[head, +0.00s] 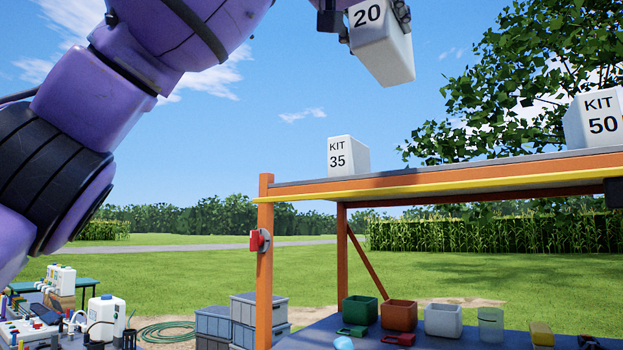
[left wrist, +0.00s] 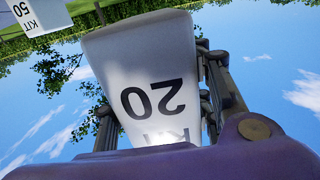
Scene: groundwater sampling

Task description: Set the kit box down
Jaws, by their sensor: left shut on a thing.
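A white kit box marked 20 (head: 383,57) is held high in the air, tilted, at the top of the head view. My left gripper (head: 352,22) is shut on it, with much of the gripper cut off by the top edge. The same box fills the middle of the left wrist view (left wrist: 140,60), its label upside down there, with dark fingers (left wrist: 215,85) against its side. The box is apart from the orange shelf (head: 450,180) below it. My right gripper is not in view.
On the shelf top, a KIT 35 box (head: 347,157) stands at the left and a KIT 50 box (head: 597,118) at the right, with free room between them. A blue bench surface below holds several coloured bins (head: 398,314). A red switch (head: 258,240) sits on the left post.

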